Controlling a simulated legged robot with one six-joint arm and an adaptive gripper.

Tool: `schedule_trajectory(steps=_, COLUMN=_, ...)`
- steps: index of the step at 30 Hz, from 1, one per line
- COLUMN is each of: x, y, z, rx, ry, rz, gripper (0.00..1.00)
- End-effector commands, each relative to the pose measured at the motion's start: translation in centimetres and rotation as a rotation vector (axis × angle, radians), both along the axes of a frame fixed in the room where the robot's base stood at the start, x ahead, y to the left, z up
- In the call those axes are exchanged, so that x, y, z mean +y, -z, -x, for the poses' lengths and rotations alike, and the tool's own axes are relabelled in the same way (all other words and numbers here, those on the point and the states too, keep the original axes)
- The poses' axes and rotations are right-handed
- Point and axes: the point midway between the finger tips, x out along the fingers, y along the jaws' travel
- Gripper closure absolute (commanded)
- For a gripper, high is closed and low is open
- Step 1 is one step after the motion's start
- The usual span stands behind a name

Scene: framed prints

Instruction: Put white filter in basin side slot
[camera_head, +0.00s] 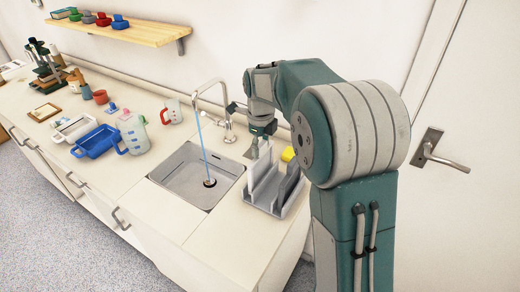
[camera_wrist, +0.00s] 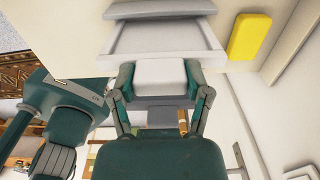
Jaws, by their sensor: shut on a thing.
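My gripper (camera_head: 256,143) hangs just above the back of the grey slotted rack (camera_head: 264,200) on the right of the basin (camera_head: 182,186). In the wrist view my gripper (camera_wrist: 158,68) has its two fingers closed on a white, flat-faced piece (camera_wrist: 160,76), which looks like the white filter. The grey rack (camera_wrist: 160,10) shows at the top of that view, with a pale panel beyond the held piece. I cannot tell whether the piece touches the rack or sits in a slot. Its far end is hidden.
A yellow sponge (camera_head: 288,154) lies behind the rack. A faucet (camera_head: 226,124) runs a blue water stream into the basin. A blue tray (camera_head: 96,141), a pitcher (camera_head: 134,133) and a red-handled mug (camera_head: 173,111) stand to the left. The counter front is clear.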

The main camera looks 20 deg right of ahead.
Motion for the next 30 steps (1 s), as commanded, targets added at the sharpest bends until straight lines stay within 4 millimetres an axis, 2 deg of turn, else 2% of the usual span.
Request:
schedule_trajectory(steps=3, x=0.08, y=1.42, z=0.03, rx=-0.001, ry=0.0, rz=0.001, gripper=0.98)
schedule_trajectory(steps=11, x=0.1, y=1.52, z=0.02, rx=-0.001, ry=-0.001, rz=0.0, gripper=0.98)
schedule_trajectory(steps=12, x=0.1, y=1.59, z=0.02, rx=-0.001, ry=-0.001, rz=0.0, gripper=0.33)
schedule_trajectory(steps=14, x=0.11, y=1.57, z=0.01, rx=-0.001, ry=-0.001, rz=0.0, gripper=0.06)
schedule_trajectory(steps=15, x=0.11, y=1.57, z=0.01, rx=-0.001, ry=-0.001, rz=0.0, gripper=0.03)
schedule_trajectory(steps=26, x=0.11, y=1.53, z=0.01, rx=-0.001, ry=0.0, rz=0.0, gripper=0.03)
schedule_trajectory(steps=30, x=0.11, y=0.81, z=-0.04, rx=-0.004, ry=0.0, rz=0.0, gripper=0.03)
